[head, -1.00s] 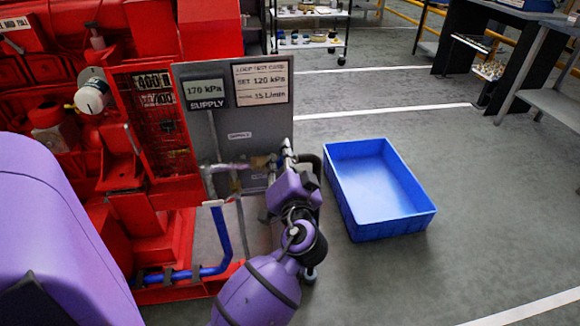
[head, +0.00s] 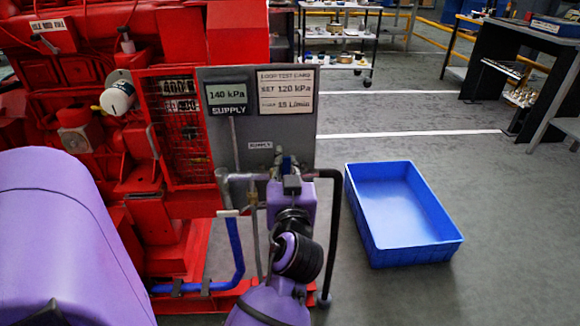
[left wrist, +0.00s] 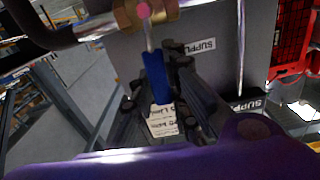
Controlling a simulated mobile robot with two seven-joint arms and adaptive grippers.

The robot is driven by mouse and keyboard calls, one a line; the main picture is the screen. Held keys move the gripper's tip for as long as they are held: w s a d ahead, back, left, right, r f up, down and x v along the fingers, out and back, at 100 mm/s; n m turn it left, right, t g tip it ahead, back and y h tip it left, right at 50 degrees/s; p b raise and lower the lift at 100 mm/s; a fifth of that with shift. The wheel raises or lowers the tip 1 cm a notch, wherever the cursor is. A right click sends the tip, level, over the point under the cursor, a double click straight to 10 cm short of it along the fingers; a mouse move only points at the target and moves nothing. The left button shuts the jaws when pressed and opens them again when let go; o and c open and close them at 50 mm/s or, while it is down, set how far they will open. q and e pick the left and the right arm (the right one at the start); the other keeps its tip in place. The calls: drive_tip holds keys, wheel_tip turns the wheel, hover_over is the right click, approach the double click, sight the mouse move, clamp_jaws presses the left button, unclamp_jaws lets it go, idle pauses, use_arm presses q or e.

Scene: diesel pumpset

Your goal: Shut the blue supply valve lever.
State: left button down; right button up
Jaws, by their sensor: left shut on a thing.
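My left gripper (head: 286,163) is in front of the lower right of the grey panel (head: 270,130), at the pipework under the supply label. In the left wrist view the blue lever (left wrist: 156,78) hangs from a brass valve body (left wrist: 146,12) and lies between the fingers of my left gripper (left wrist: 158,85), which is shut on it. In the head view the gripper hides the lever and valve. The supply display (head: 228,97) reads 140 kPa; the card (head: 286,90) beside it reads SET 120 kPa. My right gripper is not in view.
The red pumpset (head: 60,150) fills the left. A blue pipe (head: 235,250) runs below the panel, and a dark pipe (head: 331,235) comes down right of the gripper. An empty blue bin (head: 400,253) stands on the floor at right, with clear floor around it.

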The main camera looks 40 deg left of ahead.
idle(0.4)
use_arm(q)
drive_tip(key=c, duration=1.7)
unclamp_jaws()
drive_tip(key=v, duration=1.2)
drive_tip(key=shift+s, duration=0.1)
